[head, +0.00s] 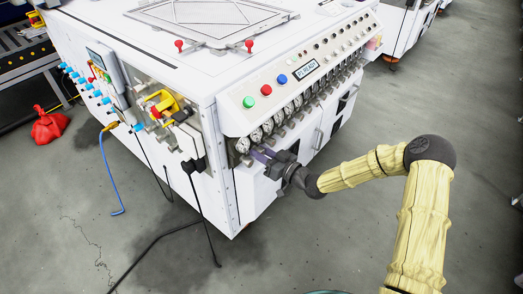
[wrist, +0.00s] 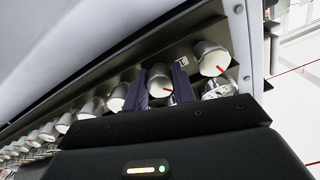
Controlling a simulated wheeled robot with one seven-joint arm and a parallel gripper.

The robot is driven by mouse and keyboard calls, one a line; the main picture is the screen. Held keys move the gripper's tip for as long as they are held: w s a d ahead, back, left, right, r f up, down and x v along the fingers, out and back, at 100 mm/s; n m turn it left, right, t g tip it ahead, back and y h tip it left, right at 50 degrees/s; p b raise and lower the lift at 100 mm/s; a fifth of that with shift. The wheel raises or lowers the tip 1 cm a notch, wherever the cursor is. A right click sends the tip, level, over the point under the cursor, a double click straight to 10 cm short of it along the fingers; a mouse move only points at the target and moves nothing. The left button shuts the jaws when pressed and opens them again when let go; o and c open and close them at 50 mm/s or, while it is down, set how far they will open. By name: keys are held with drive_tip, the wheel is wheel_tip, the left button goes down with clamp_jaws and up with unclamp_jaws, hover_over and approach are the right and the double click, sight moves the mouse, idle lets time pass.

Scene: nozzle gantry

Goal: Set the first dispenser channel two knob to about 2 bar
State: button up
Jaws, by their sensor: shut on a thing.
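My gripper (head: 272,160) is at the near left end of the row of pressure gauges (head: 267,126) on the white machine's front. In the wrist view my gripper (wrist: 166,85) has its two purple fingers on either side of a silver knob (wrist: 159,76), shut on it. This knob has a red pointer line slanting to the lower right. It is second from the end of its row; another silver knob (wrist: 213,58) with a red line is the end one. In the head view the held knob is hidden by the gripper. Gauge readings are too small to tell.
More silver knobs (wrist: 92,107) run on in a row to the left in the wrist view. Above the gauges are green (head: 249,102), red (head: 266,90) and blue (head: 283,79) buttons and a display (head: 306,70). Black cables hang at the machine's left side. Floor in front is clear.

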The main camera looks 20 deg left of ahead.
drive_tip(key=shift+f+m, duration=0.1)
drive_tip(key=shift+m, duration=0.2)
drive_tip(key=o, duration=1)
